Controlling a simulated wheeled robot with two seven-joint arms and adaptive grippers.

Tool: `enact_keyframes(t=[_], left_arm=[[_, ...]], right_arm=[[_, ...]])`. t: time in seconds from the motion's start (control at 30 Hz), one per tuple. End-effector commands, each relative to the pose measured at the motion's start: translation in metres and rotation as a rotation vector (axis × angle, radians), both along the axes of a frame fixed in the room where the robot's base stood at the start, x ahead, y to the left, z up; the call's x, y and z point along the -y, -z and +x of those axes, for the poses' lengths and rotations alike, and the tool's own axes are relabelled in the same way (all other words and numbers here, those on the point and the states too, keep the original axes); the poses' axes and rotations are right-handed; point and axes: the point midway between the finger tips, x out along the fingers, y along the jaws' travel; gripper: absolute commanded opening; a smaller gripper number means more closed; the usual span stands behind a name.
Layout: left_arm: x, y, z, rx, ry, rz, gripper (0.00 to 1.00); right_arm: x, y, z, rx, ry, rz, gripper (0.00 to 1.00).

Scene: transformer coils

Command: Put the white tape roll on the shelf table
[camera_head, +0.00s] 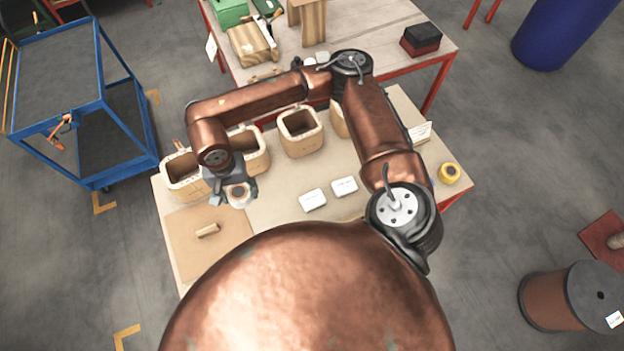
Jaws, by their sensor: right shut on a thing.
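The white tape roll (239,196) is between the fingers of my right gripper (237,192), which is shut on it. The gripper hangs over the left part of the near work table (285,180), close to the wooden coil boxes. I cannot tell how far the roll is above the tabletop. My right arm reaches across the table from the right, hiding parts of it. My left gripper is not in view. Which piece of furniture is the shelf table is not clear; a second table (375,20) with red legs stands at the back.
Several wooden coil boxes (300,132) stand along the near table's far side. A brown board (185,245), two white labelled blocks (313,200) and a yellow tape roll (449,173) lie there too. A blue cart (108,115) stands left. A cable drum (555,300) stands right.

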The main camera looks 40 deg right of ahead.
Motion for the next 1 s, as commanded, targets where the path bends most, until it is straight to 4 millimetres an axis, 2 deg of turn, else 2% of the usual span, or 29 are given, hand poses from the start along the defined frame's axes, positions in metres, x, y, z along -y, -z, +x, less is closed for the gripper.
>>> enact_keyframes(t=[0.13,0.47,0.8,1.0], left_arm=[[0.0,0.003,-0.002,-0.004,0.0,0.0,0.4],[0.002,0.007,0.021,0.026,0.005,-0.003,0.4],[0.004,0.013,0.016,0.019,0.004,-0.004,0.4],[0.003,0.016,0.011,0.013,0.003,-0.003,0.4]], right_arm=[[0.032,0.015,-0.012,-0.002,0.379,-0.001,0.24],[0.106,0.038,-0.049,0.0,1.25,-0.004,0.24],[0.182,0.052,-0.109,0.008,2.172,-0.011,0.24],[0.214,0.053,-0.145,0.013,2.629,-0.009,0.24]])
